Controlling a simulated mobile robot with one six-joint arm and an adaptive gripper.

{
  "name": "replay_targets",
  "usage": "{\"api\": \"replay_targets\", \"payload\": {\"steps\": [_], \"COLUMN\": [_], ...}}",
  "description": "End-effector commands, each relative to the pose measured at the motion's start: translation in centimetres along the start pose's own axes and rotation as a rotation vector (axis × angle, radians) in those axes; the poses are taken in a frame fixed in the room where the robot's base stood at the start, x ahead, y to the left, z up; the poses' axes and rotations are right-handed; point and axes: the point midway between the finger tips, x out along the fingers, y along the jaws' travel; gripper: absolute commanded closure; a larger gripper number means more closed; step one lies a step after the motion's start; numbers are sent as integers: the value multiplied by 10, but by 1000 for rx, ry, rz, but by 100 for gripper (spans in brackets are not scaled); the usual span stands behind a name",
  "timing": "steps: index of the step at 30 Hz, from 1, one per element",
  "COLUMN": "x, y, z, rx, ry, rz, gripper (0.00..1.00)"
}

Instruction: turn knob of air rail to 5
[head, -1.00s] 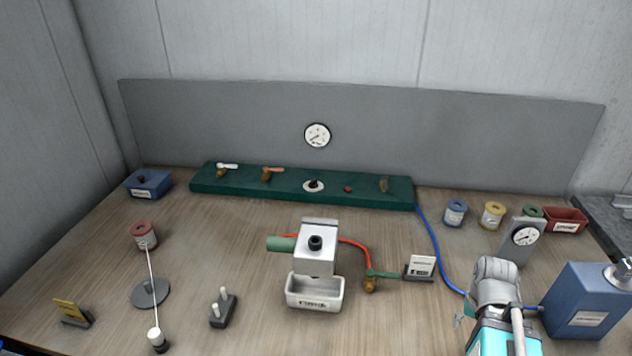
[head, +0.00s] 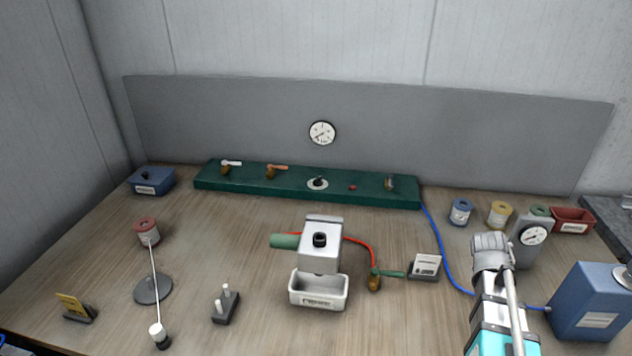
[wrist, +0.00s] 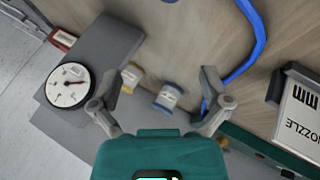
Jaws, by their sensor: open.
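The air rail (head: 300,188) is a long green block along the back of the table. In the head view my arm is at the right front, well away from the knob, and the fingers cannot be made out. The knob is not visible in the wrist view.
Blue (head: 461,212) and yellow (head: 499,214) spools, a grey gauge stand (head: 531,240) and a blue box (head: 592,300) surround my arm. A blue hose (head: 440,245) runs from the rail. A white device (head: 321,245) over a tray stands mid-table. Bare table lies between device and rail.

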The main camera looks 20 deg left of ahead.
Motion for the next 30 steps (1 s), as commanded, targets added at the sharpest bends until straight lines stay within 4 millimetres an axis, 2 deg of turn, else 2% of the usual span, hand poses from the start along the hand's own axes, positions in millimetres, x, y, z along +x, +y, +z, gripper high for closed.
{"api": "replay_targets", "payload": {"steps": [1,7,14,18,23,27,30], "x": [10,16,4,-9,-27,-40,-47], "y": [7,26,20,0,-38,-84,-119], "z": [-27,-118,-224,-283,-343,-386,-410], "rx": [-66,-360,-730,-966,-1233,-1481,-1657], "ry": [57,274,509,646,805,946,1046], "rz": [55,285,546,702,877,1015,1118], "gripper": [3,3,3,3,3,3,3]}}
